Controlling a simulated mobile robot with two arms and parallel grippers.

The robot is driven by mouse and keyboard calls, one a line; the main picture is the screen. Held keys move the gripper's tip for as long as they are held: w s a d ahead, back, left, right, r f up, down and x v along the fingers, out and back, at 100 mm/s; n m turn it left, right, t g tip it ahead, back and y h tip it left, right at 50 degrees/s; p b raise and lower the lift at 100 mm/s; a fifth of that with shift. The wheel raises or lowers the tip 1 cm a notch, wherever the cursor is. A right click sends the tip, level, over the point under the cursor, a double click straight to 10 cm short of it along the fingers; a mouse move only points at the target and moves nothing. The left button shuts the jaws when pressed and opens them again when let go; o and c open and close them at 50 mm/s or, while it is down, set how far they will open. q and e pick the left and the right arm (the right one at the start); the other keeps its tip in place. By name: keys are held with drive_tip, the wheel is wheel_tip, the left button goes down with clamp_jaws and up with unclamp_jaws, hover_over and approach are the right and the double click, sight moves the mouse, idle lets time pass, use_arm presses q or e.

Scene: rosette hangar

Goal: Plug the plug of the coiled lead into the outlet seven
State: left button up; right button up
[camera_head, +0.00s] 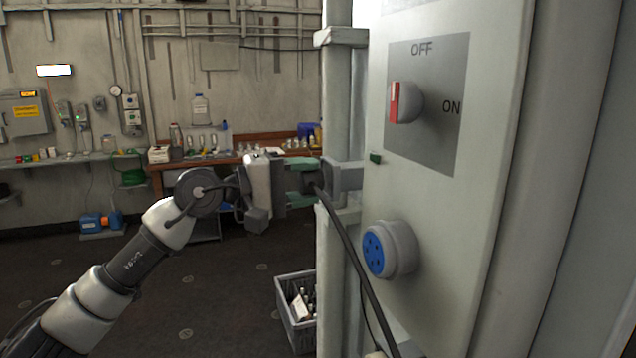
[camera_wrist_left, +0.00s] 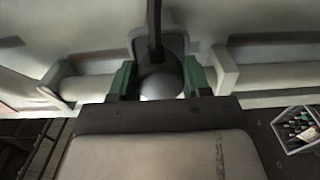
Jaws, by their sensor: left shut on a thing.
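My left gripper (camera_head: 312,176) has green fingers. In the head view they are shut on the dark plug (camera_head: 309,187) of the lead, beside a grey bracket (camera_head: 345,175) on the panel edge; I cannot tell whether plug and bracket touch. The black lead (camera_head: 350,250) runs down from the plug, past the panel. In the left wrist view the dark plug (camera_wrist_left: 158,72) sits between the fingers (camera_wrist_left: 158,84), with the lead rising from it. A round outlet with a blue face (camera_head: 375,254) is on the panel, below right of the gripper; no number is legible. My right gripper is out of view.
The pale panel (camera_head: 440,210) fills the right, with a red-faced switch knob (camera_head: 400,103) turned towards OFF. A crate of bottles (camera_head: 284,308) is on the floor below the gripper; a cluttered bench (camera_head: 262,157) stands behind. Open floor lies between.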

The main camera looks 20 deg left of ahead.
sight(300, 182)
use_arm(q)
drive_tip(key=shift+b+v, duration=1.6)
drive_tip(key=shift+v, duration=0.4)
drive_tip(key=shift+s+a, duration=0.25)
drive_tip(key=shift+a, duration=0.05)
drive_tip(key=shift+d, duration=0.1)
